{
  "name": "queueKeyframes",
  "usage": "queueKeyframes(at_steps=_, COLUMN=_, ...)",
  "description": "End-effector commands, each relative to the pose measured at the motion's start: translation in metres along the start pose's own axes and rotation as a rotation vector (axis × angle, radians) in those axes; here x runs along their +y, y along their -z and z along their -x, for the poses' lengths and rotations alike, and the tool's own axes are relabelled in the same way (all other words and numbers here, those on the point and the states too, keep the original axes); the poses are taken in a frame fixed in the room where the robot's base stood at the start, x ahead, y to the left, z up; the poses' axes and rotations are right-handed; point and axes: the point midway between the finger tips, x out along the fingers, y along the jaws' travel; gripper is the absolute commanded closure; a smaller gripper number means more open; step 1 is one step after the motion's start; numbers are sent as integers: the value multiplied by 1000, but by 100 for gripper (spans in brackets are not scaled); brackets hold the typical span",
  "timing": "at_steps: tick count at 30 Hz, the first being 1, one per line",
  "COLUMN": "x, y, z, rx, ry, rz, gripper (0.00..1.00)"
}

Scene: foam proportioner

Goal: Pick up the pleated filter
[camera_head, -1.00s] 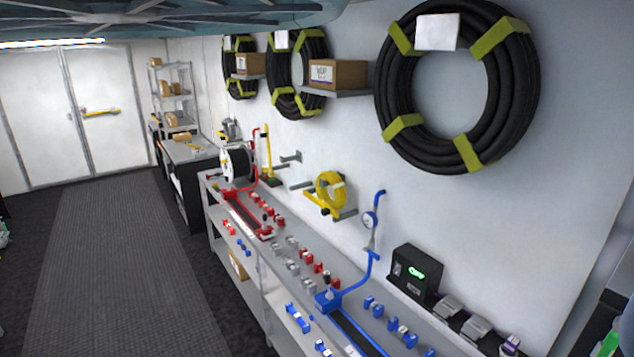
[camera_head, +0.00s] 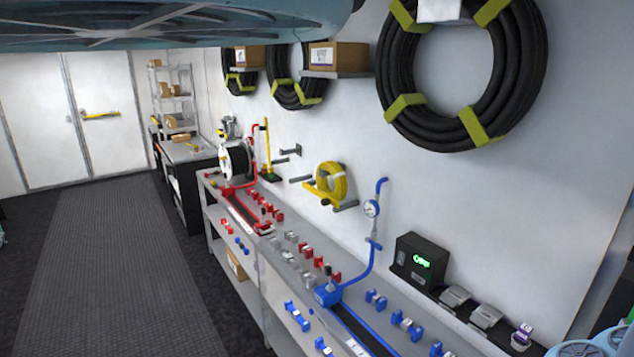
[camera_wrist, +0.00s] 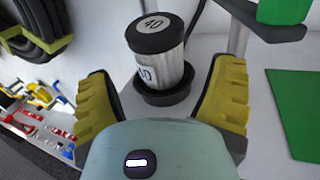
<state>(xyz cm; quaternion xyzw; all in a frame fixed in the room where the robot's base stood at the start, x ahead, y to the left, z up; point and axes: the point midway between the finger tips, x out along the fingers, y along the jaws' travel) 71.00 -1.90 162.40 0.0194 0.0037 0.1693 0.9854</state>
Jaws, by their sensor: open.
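The pleated filter (camera_wrist: 171,52) stands upright in the wrist view, with a pale ribbed body, a black cap marked with a number and a label on its side. Its foot sits in a round black base (camera_wrist: 155,98) on a light surface. My gripper (camera_wrist: 162,75) is open. Its yellow ridged fingers are on the left and right of the picture, with the filter between and beyond them and a visible gap on each side. I cannot tell if the fingertips reach past the filter. I do not make out the filter in the head view.
A green object on a black foot (camera_wrist: 285,12) and a flat green panel (camera_wrist: 292,105) are right of the filter. A black hose coil (camera_wrist: 38,28) hangs at upper left. The head view shows a long grey bench (camera_head: 282,252) with fittings, and clear floor (camera_head: 115,270) at left.

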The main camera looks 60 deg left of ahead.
Motion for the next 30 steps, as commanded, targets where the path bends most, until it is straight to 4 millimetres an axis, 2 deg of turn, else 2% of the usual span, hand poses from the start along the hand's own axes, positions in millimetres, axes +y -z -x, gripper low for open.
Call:
queueKeyframes(at_steps=7, x=3, y=7, z=-29, rx=3, ry=-3, rz=4, gripper=17)
queueKeyframes(at_steps=12, x=2, y=4, z=-42, rx=0, ry=1, rz=3, gripper=17)
queueKeyframes(at_steps=23, x=1, y=3, z=-47, rx=0, ry=4, rz=0, gripper=17)
queueKeyframes(at_steps=24, x=1, y=3, z=-47, rx=0, ry=4, rz=0, gripper=18)
queueKeyframes(at_steps=30, x=1, y=3, z=-46, rx=0, ry=4, rz=1, gripper=38)
